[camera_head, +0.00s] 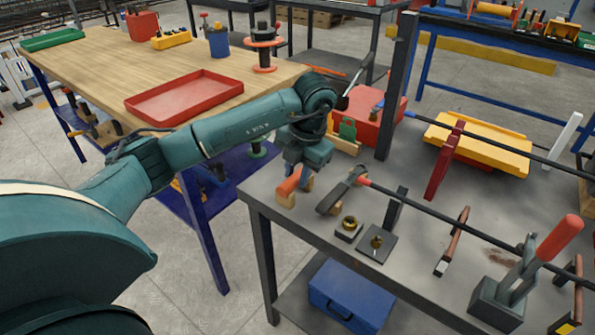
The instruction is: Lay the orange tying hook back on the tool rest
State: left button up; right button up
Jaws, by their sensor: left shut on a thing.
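My left gripper (297,182) reaches down over the near left corner of the grey workbench (330,235). It is shut on the orange tying hook, whose orange handle (290,181) shows just below the gripper body. The hook's metal end cannot be made out. A small tan wooden piece (286,201) shows right under the handle at the bench edge and may be part of the tool rest. Whether the handle touches it cannot be told. My right gripper is not in view.
A dark tool (340,193), a brass-centred fixture (376,243) and long dark bars (440,211) lie to the right. A wooden table with a red tray (185,98) is behind left.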

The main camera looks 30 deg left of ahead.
pick_arm(q)
jog(key=o, duration=1)
